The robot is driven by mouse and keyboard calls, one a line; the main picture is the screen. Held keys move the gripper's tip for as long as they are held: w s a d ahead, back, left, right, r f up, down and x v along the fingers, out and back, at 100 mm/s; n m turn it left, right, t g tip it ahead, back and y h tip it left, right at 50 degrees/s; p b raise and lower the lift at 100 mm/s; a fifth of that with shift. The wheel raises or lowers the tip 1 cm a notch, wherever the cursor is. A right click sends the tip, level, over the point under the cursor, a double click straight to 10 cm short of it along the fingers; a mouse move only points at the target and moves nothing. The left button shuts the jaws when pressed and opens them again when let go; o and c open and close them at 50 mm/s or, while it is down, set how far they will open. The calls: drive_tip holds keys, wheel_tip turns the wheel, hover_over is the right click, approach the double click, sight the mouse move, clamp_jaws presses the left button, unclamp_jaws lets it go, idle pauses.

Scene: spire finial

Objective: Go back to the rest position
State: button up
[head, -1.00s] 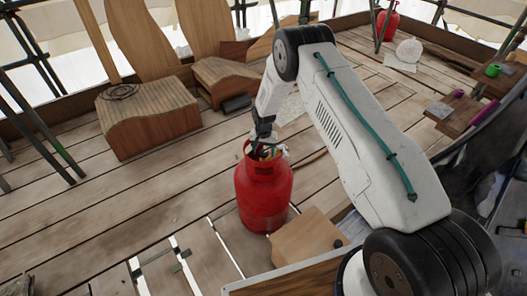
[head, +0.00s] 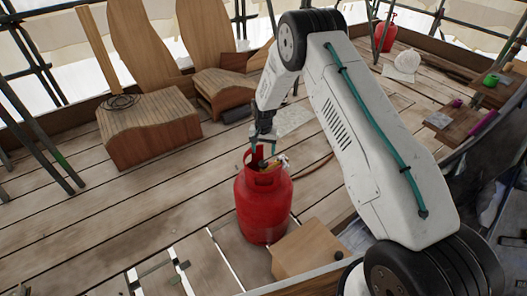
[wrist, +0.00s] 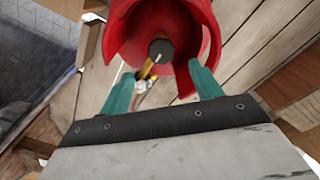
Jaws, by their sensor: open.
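My gripper (head: 263,148) is open and empty in the head view, pointing down just above the collar of a red gas cylinder (head: 262,208). The cylinder stands upright on the plank floor. In the wrist view the two teal fingers of my gripper (wrist: 160,92) are spread apart, with the red collar of the cylinder (wrist: 205,50) beyond them. A dark round knob (wrist: 161,51) with yellow parts shows inside the collar. I cannot tell from the wrist view how far the fingertips are from the collar.
A wooden box (head: 303,250) stands right beside the cylinder. Wooden blocks (head: 150,127) and tall panels stand at the back left. A second red cylinder (head: 386,32) stands at the far right. Boards with small items (head: 455,122) lie at the right. Planks at left are mostly clear.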

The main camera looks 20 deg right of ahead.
idle(0.3)
drive_tip(key=s+n+g, duration=0.2)
drive_tip(key=s, duration=0.4)
drive_tip(key=s+d+r+n, duration=0.1)
drive_tip(key=s+r, duration=0.6)
drive_tip(key=r, duration=0.3)
drive_tip(key=s+r+n+g, duration=0.1)
drive_tip(key=s+r, duration=0.5)
drive_tip(key=r, duration=0.5)
drive_tip(key=s+d+r+n, duration=0.1)
drive_tip(key=s+r, duration=0.6)
drive_tip(key=r, duration=0.3)
drive_tip(key=s+r+t, duration=0.2)
drive_tip(key=s+r, duration=0.5)
drive_tip(key=s, duration=0.4)
drive_tip(key=s+d+r+t, duration=0.1)
drive_tip(key=s+r+t, duration=0.1)
drive_tip(key=s+r, duration=0.5)
drive_tip(key=s, duration=0.4)
drive_tip(key=shift+s+n, duration=0.2)
drive_tip(key=shift+n, duration=0.1)
